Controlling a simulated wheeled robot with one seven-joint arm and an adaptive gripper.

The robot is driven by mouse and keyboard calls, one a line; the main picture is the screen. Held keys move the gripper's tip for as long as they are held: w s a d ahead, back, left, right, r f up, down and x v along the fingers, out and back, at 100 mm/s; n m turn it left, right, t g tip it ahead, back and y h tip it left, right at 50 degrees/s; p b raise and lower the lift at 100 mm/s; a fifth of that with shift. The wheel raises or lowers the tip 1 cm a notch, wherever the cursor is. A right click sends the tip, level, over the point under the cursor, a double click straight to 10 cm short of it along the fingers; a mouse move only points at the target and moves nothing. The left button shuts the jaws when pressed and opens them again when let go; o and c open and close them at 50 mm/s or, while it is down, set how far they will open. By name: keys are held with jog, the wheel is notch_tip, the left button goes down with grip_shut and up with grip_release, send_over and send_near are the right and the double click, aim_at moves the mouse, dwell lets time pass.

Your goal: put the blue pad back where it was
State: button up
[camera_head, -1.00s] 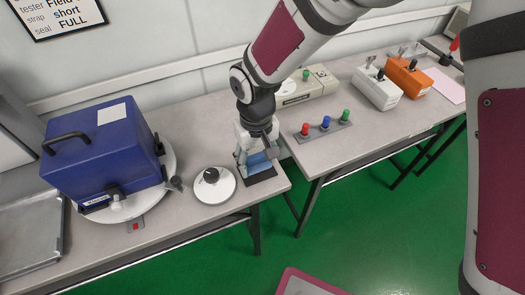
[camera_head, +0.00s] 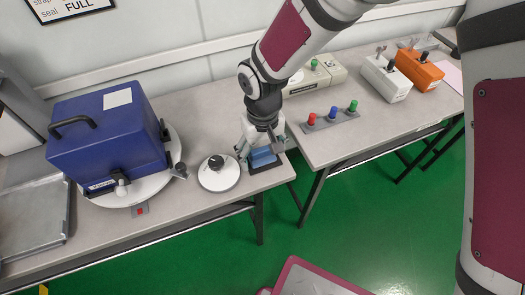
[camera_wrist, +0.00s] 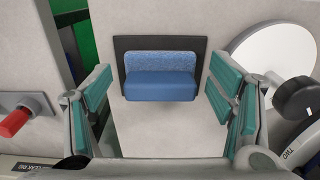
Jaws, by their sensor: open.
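The blue pad (camera_wrist: 160,86) is a small block with a lighter, textured band along one side. It sits on a black mat (camera_wrist: 122,43) on the tabletop; the pad also shows in the head view (camera_head: 263,156), near the table's right end. My gripper (camera_wrist: 160,100) is open, its teal-padded fingers apart on the two sides of the pad, with clear gaps and no contact visible. In the head view my gripper (camera_head: 262,150) is right over the pad and partly hides it and the mat.
A white disc with a black knob (camera_head: 219,174) stands just left of the pad. A blue case (camera_head: 105,135) sits on a round white base further left. A strip with red, blue and green knobs (camera_head: 331,121) lies on the right-hand table, across a narrow gap.

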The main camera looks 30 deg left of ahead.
aim_at(263, 151)
notch_tip(263, 151, up, 12)
jog(key=p, duration=0.1)
dwell(0.4)
jog(key=shift+r, duration=0.15)
jog(key=d+r+m+t, duration=0.15)
jog(key=d+r, duration=0.25)
jog(key=d, duration=0.4)
jog(key=d+r+m, duration=0.2)
jog(key=d+r, duration=0.3)
jog(key=d, duration=0.3)
jog(key=d+r+m, duration=0.2)
jog(key=d+r, duration=0.2)
jog(key=d, duration=0.4)
jog(key=s+d+r+m, duration=0.1)
jog(key=s+d+m, duration=0.3)
jog(key=s+d, duration=0.9)
jog(key=shift+s+d+r+t, duration=0.3)
jog(key=shift+s+t, duration=0.15)
jog(key=shift+s, duration=0.25)
jog(key=shift+r+m, duration=0.1)
jog(key=shift+m, duration=0.15)
